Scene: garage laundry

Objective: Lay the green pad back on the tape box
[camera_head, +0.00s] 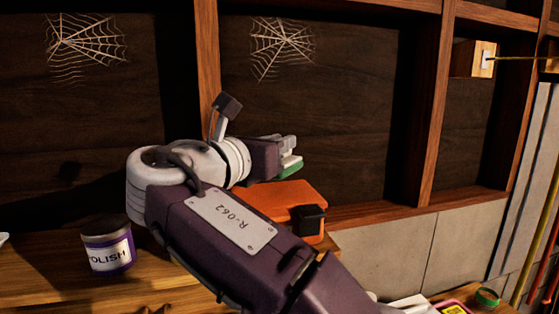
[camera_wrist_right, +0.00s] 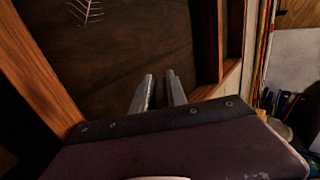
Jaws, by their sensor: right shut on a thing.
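My right gripper (camera_head: 289,150) is shut on the green pad (camera_head: 291,168), a thin piece with a pale upper part. The pad is above the back part of an orange box (camera_head: 285,193) on the wooden bench, with a gap seeming to show between them. The box has a dark block at its front right corner; no label shows, so I cannot tell if it is the tape box. My arm hides its left and front parts. In the right wrist view the fingers (camera_wrist_right: 160,92) are close together and the pad does not show. My left gripper is not in view.
A purple and white polish tin (camera_head: 108,247) stands on the bench (camera_head: 60,275) at left. A dark panelled wall with wooden posts (camera_head: 436,110) rises behind the box. A green round item (camera_head: 487,297) lies at the lower right, with long poles (camera_head: 540,200) above it.

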